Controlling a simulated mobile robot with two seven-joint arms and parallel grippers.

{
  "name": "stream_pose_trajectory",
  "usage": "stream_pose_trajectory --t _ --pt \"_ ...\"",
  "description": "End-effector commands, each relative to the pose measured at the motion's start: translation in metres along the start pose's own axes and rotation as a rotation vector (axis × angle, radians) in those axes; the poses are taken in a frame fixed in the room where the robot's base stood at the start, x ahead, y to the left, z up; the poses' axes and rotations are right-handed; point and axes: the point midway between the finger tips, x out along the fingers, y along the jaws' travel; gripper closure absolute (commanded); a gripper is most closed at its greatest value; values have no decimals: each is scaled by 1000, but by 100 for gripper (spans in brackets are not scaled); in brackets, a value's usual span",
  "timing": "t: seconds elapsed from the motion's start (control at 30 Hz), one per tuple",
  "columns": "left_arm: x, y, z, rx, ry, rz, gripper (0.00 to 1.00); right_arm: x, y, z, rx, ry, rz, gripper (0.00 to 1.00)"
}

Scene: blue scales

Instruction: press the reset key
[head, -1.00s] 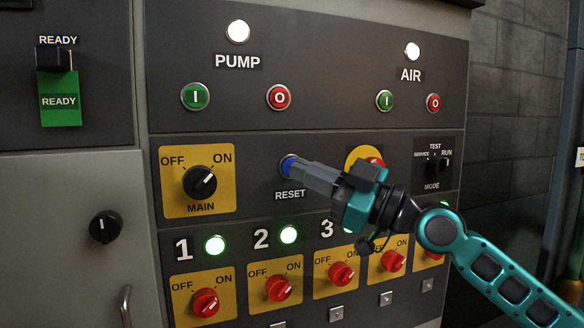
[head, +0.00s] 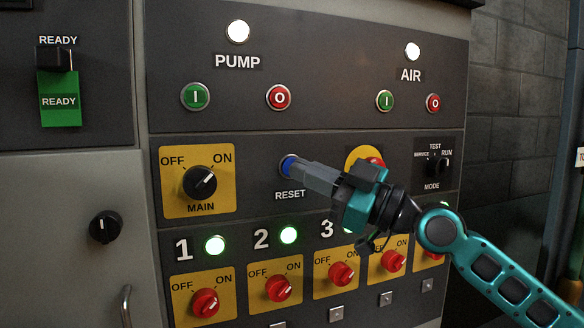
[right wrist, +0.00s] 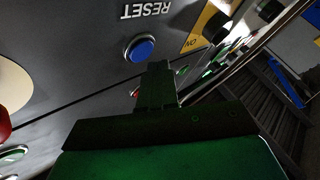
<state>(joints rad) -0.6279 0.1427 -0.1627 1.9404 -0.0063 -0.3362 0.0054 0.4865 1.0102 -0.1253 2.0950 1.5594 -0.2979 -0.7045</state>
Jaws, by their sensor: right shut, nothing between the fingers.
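The reset key is a round blue button (head: 288,165) in a metal ring on the dark panel, above the RESET label (head: 290,195). My right gripper (head: 301,171) comes in from the right, its fingers shut and empty. In the head view the fingertips overlap the right edge of the button. In the right wrist view the blue button (right wrist: 140,47) shows whole, just beside the shut fingertips (right wrist: 158,66). I cannot tell whether the tips touch it. My left gripper is not in view.
The MAIN switch (head: 200,182) sits left of the button. A red button on a yellow plate (head: 358,156) is partly hidden behind my right gripper. Red rotary switches (head: 278,288) and lit green lamps (head: 289,235) lie below. PUMP and AIR buttons (head: 278,97) are above.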

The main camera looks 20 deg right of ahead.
Motion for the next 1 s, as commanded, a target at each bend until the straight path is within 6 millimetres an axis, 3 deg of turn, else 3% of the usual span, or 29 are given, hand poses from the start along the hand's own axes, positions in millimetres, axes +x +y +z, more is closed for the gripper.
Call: stream_pose_trajectory --t 1.0 --pt "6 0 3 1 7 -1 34 6 5 5 0 0 0 100"
